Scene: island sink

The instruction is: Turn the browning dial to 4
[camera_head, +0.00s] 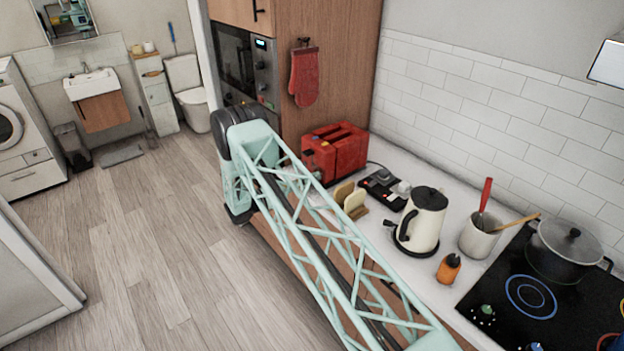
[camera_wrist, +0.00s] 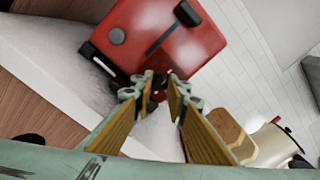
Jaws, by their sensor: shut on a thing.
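The red toaster (camera_head: 335,152) stands on the counter beside the tall wooden cabinet. In the wrist view the toaster (camera_wrist: 195,45) fills the top middle, tilted in the picture, with a dark slot and a round dark grey part on its body. My gripper (camera_wrist: 160,88) is at the toaster's near face, its yellow-padded fingers closed in on a small dark part there, the browning dial (camera_wrist: 158,95). The fingertips cover most of the dial, and its setting and numbers cannot be read.
Bread slices in a wooden holder (camera_head: 350,200) stand close to the toaster. A cream kettle (camera_head: 424,222), an orange bottle (camera_head: 448,268), a utensil pot (camera_head: 479,238) and a hob with a pot (camera_head: 568,250) lie further right. A red oven mitt (camera_head: 304,77) hangs behind the toaster.

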